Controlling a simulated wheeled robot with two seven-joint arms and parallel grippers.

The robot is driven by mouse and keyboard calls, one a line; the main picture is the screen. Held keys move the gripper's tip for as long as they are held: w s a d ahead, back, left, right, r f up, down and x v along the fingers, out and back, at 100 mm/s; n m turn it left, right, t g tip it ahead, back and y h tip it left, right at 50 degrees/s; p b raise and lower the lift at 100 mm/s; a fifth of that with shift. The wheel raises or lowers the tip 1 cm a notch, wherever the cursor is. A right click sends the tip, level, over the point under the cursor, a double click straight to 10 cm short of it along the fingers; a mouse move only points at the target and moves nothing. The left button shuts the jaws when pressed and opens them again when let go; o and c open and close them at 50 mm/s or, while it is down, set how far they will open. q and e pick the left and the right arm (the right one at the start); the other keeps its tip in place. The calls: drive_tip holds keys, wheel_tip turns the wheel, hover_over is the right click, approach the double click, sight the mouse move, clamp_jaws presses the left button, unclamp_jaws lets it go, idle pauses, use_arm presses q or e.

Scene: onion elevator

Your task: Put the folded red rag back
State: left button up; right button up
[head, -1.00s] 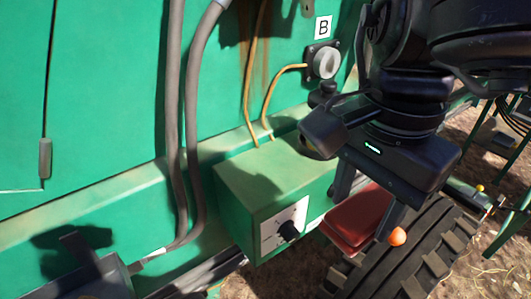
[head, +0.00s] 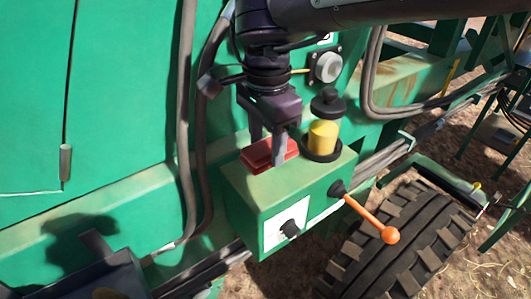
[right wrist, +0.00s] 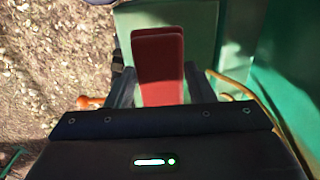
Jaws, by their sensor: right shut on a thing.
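The folded red rag (head: 262,155) is a flat red block at the top of the green control box (head: 240,190), toward its left end. My right gripper (head: 267,148) comes down from above with one finger on each side of the rag and is shut on it. I cannot tell whether the rag touches the box top. In the right wrist view the rag (right wrist: 158,70) lies between the two fingers (right wrist: 158,85), over the pale green box top. My left gripper (head: 122,250) is at the lower left, partly cut off, with fingers apart and nothing seen between them.
A yellow cylinder (head: 323,135) with a black cap stands on the box, right of the rag. An orange-knobbed lever (head: 389,234) sticks out of the box front. Grey hoses (head: 187,120) run down left of it. A tyre (head: 400,240) is at lower right.

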sight(269, 146)
drive_tip(key=shift+w+d+f, duration=0.1)
drive_tip(key=shift+f, duration=0.6)
wheel_tip(269, 146, down, 2)
drive_tip(key=shift+d+f+p, duration=0.1)
drive_tip(key=shift+f+p, duration=0.1)
drive_tip(key=shift+p, duration=0.4)
drive_tip(key=shift+f+p, duration=0.3)
drive_tip(key=shift+p, duration=0.1)
drive_tip(key=shift+w+a+f, duration=0.15)
drive_tip(key=shift+a+f, duration=0.1)
drive_tip(key=shift+f, duration=0.15)
drive_tip(key=o, duration=0.9)
